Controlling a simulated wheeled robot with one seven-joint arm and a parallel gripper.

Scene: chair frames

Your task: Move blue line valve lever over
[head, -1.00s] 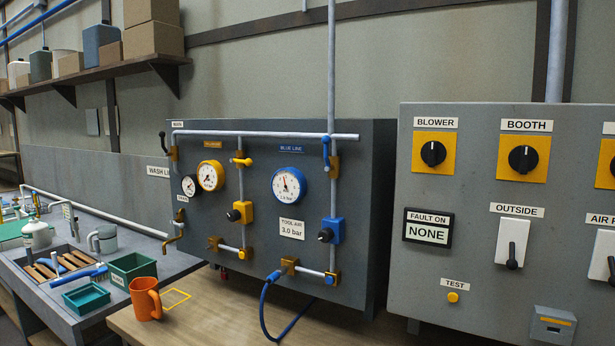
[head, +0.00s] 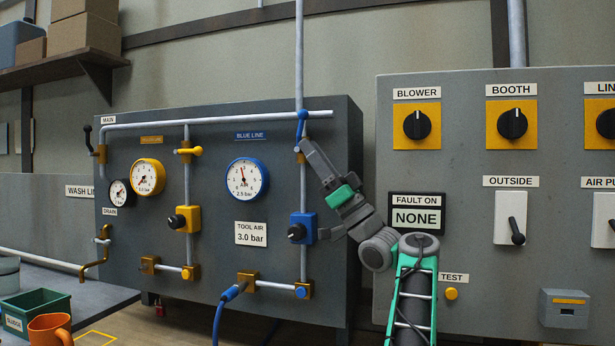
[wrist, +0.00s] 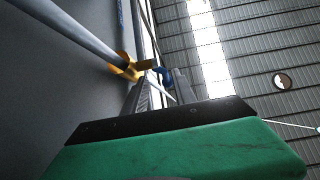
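The blue line valve lever (head: 301,124) is a small blue handle on the vertical pipe at the top right of the valve panel, under the horizontal pipe. In the wrist view, the blue lever (wrist: 165,75) shows between and beyond the two finger ends, which stand apart. The brass valve body (wrist: 125,67) is just left of them. I cannot tell whether a finger touches the lever.
The blue line gauge (head: 246,179) is left of my gripper, and the blue regulator (head: 303,228) is below it. A yellow lever (head: 190,150) sits on the neighbouring pipe. The switch cabinet (head: 465,250) stands close on the right.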

